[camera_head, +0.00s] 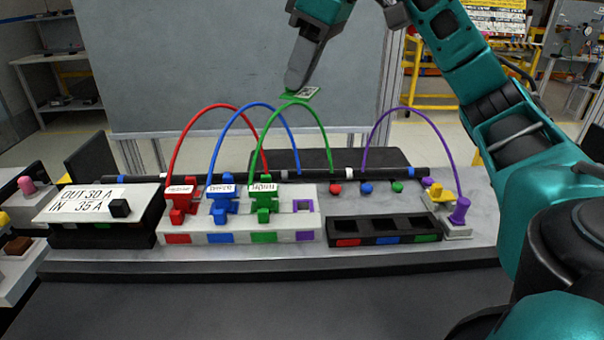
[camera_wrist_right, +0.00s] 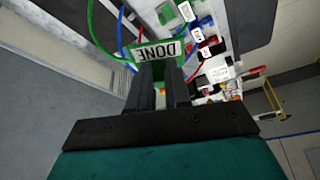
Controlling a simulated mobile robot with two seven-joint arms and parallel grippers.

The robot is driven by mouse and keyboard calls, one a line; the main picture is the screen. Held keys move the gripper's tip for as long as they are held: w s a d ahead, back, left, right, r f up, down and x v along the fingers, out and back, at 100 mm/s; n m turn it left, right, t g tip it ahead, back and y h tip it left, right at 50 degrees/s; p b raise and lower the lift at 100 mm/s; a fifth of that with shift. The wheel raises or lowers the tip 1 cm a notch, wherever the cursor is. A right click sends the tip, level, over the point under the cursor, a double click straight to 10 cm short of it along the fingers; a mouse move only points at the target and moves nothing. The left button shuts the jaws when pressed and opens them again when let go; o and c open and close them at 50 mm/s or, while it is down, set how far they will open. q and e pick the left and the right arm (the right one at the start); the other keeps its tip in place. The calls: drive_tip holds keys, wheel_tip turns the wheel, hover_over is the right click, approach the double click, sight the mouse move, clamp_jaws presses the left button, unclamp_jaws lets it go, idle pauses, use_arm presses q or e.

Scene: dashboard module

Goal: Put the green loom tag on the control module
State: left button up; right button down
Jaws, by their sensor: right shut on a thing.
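My right gripper (camera_head: 294,84) is shut on the green loom tag (camera_head: 306,93), a small white card with a green edge. In the right wrist view the tag (camera_wrist_right: 158,50) reads DONE, upside down, just beyond the fingertips (camera_wrist_right: 160,72). In the head view it overlaps the top of the green cable arch (camera_head: 328,125); I cannot tell whether they touch. A white block (camera_head: 240,234), apparently the control module, stands below on the bench. Red (camera_head: 183,203), blue (camera_head: 223,205) and green (camera_head: 264,202) plugs sit in it. Its purple-marked socket (camera_head: 304,206) is empty. My left gripper is out of view.
Red, blue and purple cables (camera_head: 400,110) arch over the bench. A black tray (camera_head: 385,231) with empty slots is right of the block. A purple plug (camera_head: 460,211) stands further right. A labelled box (camera_head: 90,205) is at left. The bench front is clear.

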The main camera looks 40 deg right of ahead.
wheel_tip(320, 180, down, 13)
drive_tip(key=shift+r+b, duration=0.15)
drive_tip(key=shift+b, duration=0.9)
drive_tip(key=shift+f+b, duration=0.8)
drive_tip(key=shift+f, duration=1.55)
drive_tip(key=shift+f, duration=0.15)
drive_tip(key=c, duration=1.1)
unclamp_jaws()
